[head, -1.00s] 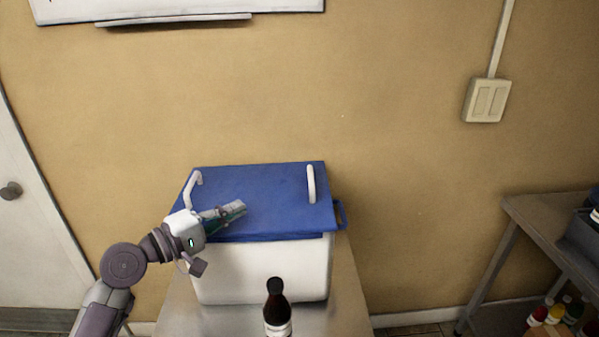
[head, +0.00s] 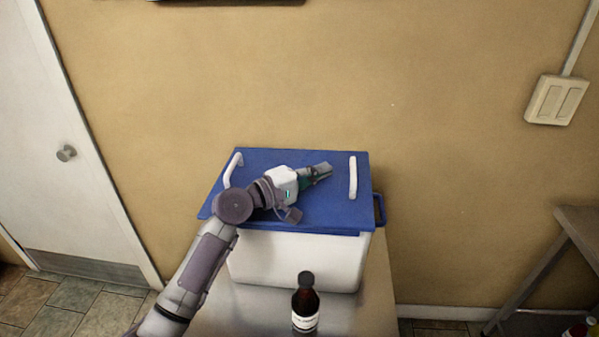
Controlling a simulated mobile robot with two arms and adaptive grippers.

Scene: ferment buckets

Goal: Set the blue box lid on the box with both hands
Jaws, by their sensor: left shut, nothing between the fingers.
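The blue lid (head: 330,208) lies on top of the white box (head: 300,262), which stands on a metal table. The lid has a white handle at its left (head: 233,168) and another at its right (head: 353,178). A blue side handle (head: 379,208) sticks out at the right, just below the lid. My left gripper (head: 324,171) is over the middle of the lid, pointing right towards the right white handle but apart from it. Its fingers are shut and empty. I cannot tell whether it touches the lid. My right gripper is not in view.
A dark brown bottle (head: 305,303) with a white label stands on the metal table (head: 377,310) in front of the box. A tan wall is behind. A white door (head: 75,150) is at the left. Another metal table (head: 580,225) is at the far right.

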